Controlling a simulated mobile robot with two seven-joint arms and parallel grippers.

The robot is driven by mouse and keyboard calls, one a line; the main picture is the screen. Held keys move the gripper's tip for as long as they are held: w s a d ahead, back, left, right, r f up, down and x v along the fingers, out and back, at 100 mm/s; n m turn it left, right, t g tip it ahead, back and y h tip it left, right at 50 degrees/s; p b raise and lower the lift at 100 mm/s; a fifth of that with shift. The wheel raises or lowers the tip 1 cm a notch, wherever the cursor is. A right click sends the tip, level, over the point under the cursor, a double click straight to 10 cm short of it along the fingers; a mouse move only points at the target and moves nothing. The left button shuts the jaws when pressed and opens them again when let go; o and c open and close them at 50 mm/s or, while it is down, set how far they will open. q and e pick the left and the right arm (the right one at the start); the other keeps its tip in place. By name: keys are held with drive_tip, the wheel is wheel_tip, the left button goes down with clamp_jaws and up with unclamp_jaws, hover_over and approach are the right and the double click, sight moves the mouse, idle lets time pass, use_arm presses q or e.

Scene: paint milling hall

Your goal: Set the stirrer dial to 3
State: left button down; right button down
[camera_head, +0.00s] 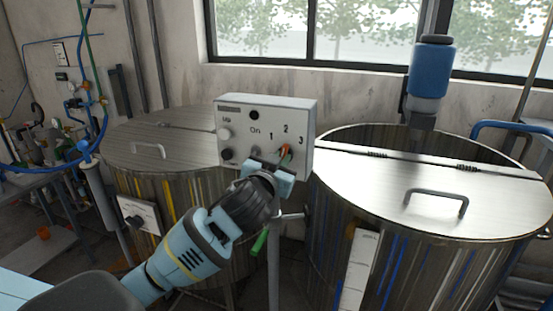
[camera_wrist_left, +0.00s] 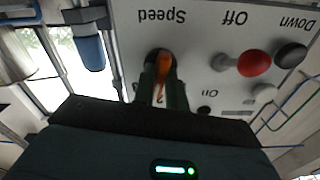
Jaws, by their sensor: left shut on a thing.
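The stirrer dial (camera_head: 286,152) is an orange pointer knob on the lower right of a grey control box (camera_head: 235,106). The numbers 1, 2 and 3 are arced above it. Its pointer is turned roughly up towards the 2; the fingers hide its exact setting. My left gripper (camera_head: 281,163) reaches the box from below and is shut on the dial. In the left wrist view the panel is upside down, and the orange dial (camera_wrist_left: 163,64) sits between my dark left fingers (camera_wrist_left: 164,86) under the word Speed. My right gripper is not in view.
The box also carries a red knob (camera_wrist_left: 253,62), a black button (camera_wrist_left: 291,55) and a white button (camera_wrist_left: 264,93) close to the dial. Steel vats stand left (camera_head: 130,140) and right (camera_head: 380,180) of the box. A blue motor (camera_head: 430,75) rises behind the right vat.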

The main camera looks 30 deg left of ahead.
use_arm(q)
drive_tip(key=shift+d+m, duration=0.1)
drive_tip(key=shift+m, duration=3.1)
drive_tip(key=c, duration=1.4)
unclamp_jaws()
drive_tip(key=shift+c, duration=0.2)
drive_tip(key=shift+s, duration=0.1)
drive_tip(key=v, duration=0.7)
drive_tip(key=shift+s, duration=0.3)
